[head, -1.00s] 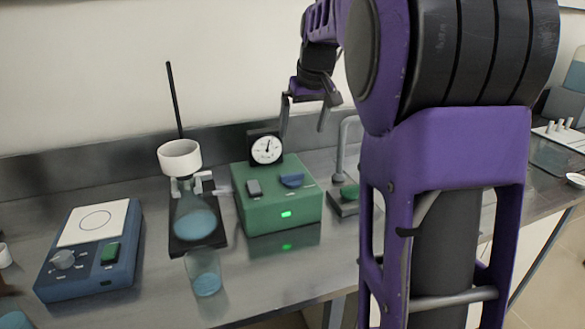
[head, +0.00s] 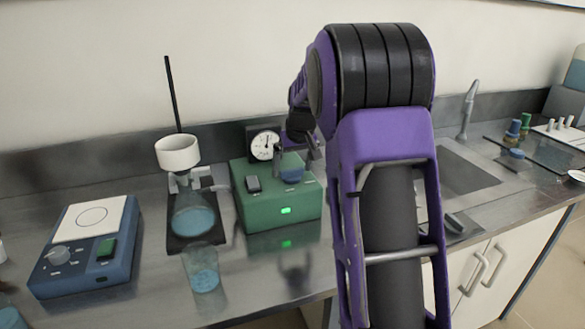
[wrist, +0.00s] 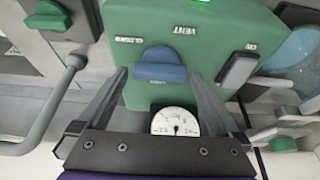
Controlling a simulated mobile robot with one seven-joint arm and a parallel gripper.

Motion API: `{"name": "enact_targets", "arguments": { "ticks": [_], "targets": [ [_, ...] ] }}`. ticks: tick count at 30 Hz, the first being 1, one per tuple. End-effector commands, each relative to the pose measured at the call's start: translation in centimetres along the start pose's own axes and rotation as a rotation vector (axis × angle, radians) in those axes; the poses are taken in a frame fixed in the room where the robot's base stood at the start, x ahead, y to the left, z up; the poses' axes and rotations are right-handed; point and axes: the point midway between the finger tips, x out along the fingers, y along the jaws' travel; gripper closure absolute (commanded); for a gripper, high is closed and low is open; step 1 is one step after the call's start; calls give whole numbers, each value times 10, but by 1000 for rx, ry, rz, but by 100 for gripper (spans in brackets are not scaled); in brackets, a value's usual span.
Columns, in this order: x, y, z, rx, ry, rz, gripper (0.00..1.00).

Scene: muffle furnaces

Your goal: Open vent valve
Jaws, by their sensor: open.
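The vent valve is a blue knob (head: 291,174) on top of a green box (head: 262,212) with a lit green lamp. In the wrist view the knob (wrist: 160,66) sits beside the printed words VENT and CLOSED. My gripper (wrist: 159,73) is open, with one finger on each side of the knob and a visible gap to it on both sides. I cannot tell how far above the box top the fingertips are. In the head view my gripper (head: 297,158) is over the knob, partly hidden by my arm.
A round dial gauge (head: 264,146) stands behind the box, and a black switch (head: 253,184) is left of the knob. A flask with a white funnel (head: 178,153), a beaker (head: 203,270) and a blue hotplate (head: 85,250) stand left. A sink (head: 462,172) is right.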

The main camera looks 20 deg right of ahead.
Motion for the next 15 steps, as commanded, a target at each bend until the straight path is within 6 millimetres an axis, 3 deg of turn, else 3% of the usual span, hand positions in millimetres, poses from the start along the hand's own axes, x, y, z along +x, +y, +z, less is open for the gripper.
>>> {"name": "enact_targets", "arguments": {
  "ticks": [8, 15],
  "targets": [
    [2, 0, 0, 0, 1, 0, 0],
    [2, 0, 0, 0, 1, 0, 40]
  ]
}}
